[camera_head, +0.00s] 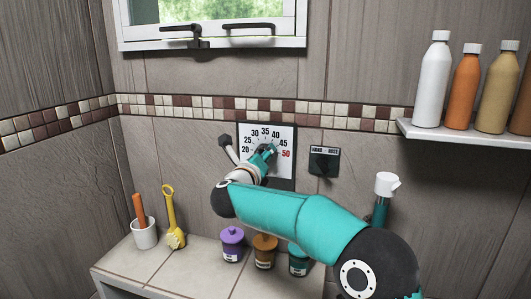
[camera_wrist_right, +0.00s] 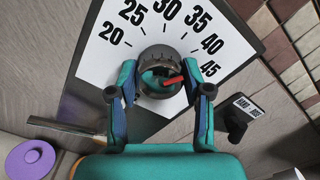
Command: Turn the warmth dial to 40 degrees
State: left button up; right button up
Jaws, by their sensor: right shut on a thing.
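The warmth dial's white plate (camera_head: 247,132) hangs on the tiled wall in the head view, with numbers from 20 to a red 50. In the right wrist view its dark round knob (camera_wrist_right: 154,57) sits between the two fingers of my right gripper (camera_wrist_right: 160,77), which is shut on it. The red pointer (camera_wrist_right: 172,82) points right, roughly toward 45; its exact reading is hard to tell. The number 50 is hidden in the wrist view. In the head view my right gripper (camera_head: 268,154) covers the knob. My left gripper is not in view.
A dark selector switch (camera_head: 324,160) is right of the dial. Bottles stand on a shelf (camera_head: 465,139) at right.

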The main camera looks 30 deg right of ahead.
jog(key=shift+w+a+f, duration=0.1)
jog(key=shift+a+f, duration=0.1)
jog(key=shift+f, duration=0.1)
jog(key=o, duration=1.2)
jog(key=shift+a+r, duration=0.1)
jog(key=shift+r, duration=0.1)
jog(key=shift+c, duration=0.2)
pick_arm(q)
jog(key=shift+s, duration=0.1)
pick_arm(e)
jog(key=v, duration=1.2)
